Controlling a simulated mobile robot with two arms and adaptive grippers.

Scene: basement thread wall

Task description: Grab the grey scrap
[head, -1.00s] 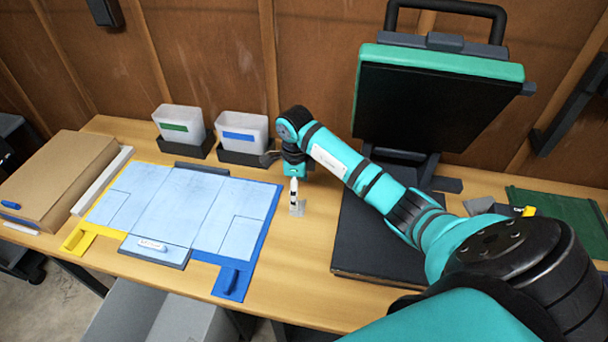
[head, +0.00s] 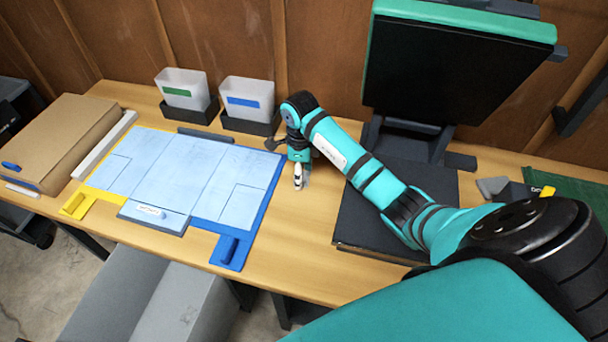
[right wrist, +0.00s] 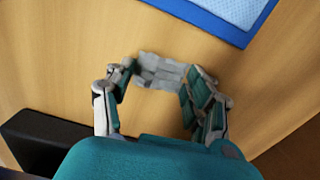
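The grey scrap (right wrist: 161,72) is a small faceted piece between the fingertips of my right gripper (right wrist: 160,80) in the right wrist view. The fingers are spread to about its width, one on each side. I cannot tell whether they touch it. In the head view, my right gripper (head: 299,184) points down at the table, right of the blue-edged board. The grey scrap (head: 307,178) shows there only as a sliver beside the near finger, at about table height. The rest of it is hidden. My left gripper is not in view.
The blue-edged board (head: 180,170) lies to the left on the wooden table (head: 290,265). Two bins, green-labelled (head: 183,91) and blue-labelled (head: 245,103), stand behind. A black press base (head: 385,225) is close on the right. Bare wood surrounds the gripper.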

